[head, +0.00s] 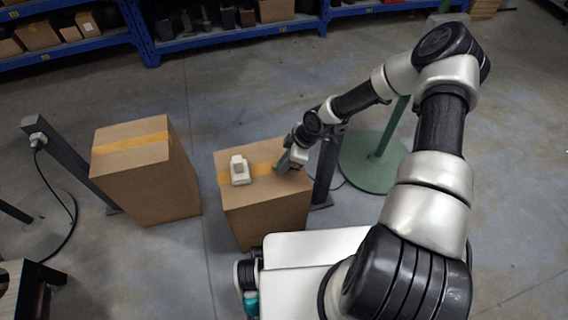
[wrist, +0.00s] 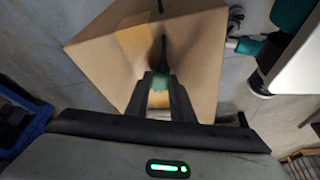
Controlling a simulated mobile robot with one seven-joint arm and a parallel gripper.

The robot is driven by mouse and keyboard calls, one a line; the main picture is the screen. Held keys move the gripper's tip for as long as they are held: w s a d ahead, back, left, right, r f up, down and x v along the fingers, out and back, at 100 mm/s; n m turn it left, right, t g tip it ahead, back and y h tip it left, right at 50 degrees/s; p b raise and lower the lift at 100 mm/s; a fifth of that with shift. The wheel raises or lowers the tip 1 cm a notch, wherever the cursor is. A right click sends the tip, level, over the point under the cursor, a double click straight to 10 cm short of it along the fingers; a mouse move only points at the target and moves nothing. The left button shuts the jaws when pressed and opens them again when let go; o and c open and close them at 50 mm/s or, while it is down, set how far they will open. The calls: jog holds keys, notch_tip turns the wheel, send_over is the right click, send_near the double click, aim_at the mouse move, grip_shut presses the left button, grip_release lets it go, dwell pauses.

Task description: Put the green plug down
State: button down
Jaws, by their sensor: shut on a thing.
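My gripper (wrist: 160,88) is shut on the green plug (wrist: 160,78) in the wrist view, with the plug between the two dark fingers. A black cable or stem (wrist: 163,50) extends from the plug over the box top. In the head view my gripper (head: 282,167) is at the right part of the top of the nearer cardboard box (head: 266,218), which also fills the middle of the wrist view (wrist: 195,50). The plug is mostly hidden by the gripper in the head view. I cannot tell whether the plug touches the box.
A white and grey block-like object (head: 240,177) sits on the same box, left of my gripper. Another cardboard box (head: 150,185) stands to the left. A dark post and a green round stand (head: 360,165) are to the right. Blue shelves (head: 200,42) line the back.

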jog(key=shift+f, duration=0.15)
jog(key=c, duration=1.5)
grip_release()
jog(key=shift+c, duration=0.2)
jog(key=shift+r, duration=0.4)
jog(key=p+v, duration=0.3)
jog(key=v, duration=0.8)
jog(key=shift+r, duration=0.35)
jog(key=shift+s+d, duration=0.1)
jog(key=shift+d, duration=0.05)
